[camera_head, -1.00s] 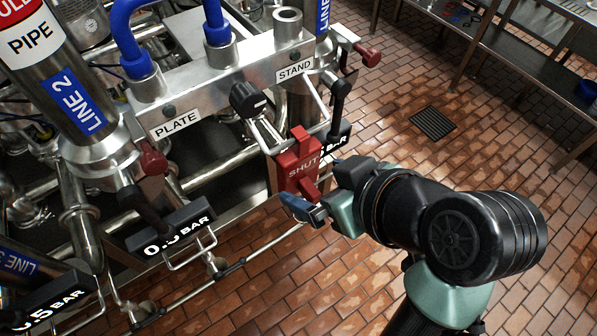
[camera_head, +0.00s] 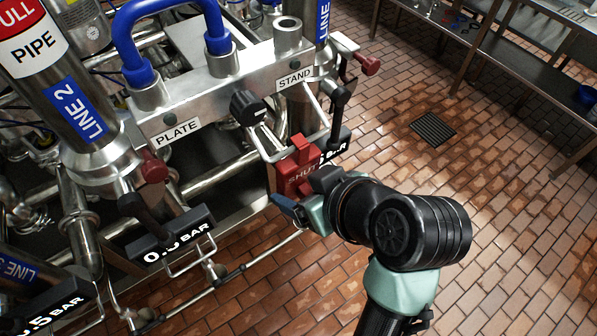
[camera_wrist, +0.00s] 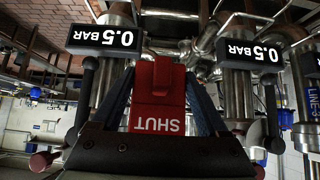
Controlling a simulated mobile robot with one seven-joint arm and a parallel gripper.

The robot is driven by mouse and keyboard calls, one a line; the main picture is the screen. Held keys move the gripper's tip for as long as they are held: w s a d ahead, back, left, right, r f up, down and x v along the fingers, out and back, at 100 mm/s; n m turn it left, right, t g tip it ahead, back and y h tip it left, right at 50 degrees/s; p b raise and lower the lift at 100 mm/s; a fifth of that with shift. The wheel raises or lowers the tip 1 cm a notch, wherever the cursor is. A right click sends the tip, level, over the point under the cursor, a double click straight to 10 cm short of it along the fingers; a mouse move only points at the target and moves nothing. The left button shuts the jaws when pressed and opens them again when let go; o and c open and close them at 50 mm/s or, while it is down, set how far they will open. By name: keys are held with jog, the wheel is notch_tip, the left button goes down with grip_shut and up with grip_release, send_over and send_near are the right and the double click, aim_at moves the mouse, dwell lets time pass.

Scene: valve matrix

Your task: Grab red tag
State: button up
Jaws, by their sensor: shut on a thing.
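The red tag (camera_head: 297,166), lettered SHUT, is upright by the wire bracket under the STAND label in the head view. In the wrist view the red tag (camera_wrist: 158,97) appears upside down between the two blue fingers. My gripper (camera_head: 296,196) comes from the right and is shut on the tag. It also shows in the wrist view (camera_wrist: 165,115), with a finger on each side of the tag. The gripper hides part of the tag's lower right side. I cannot tell whether the tag still touches the bracket.
A black knob (camera_head: 249,107) and a dark valve handle (camera_head: 340,105) are close to the tag. The metal manifold (camera_head: 215,95) carries PLATE and STAND labels. A 0.5 BAR display (camera_head: 172,233) is at the left. Open tiled floor (camera_head: 420,185) lies to the right.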

jog(key=c, duration=0.5)
jog(key=shift+r, duration=0.2)
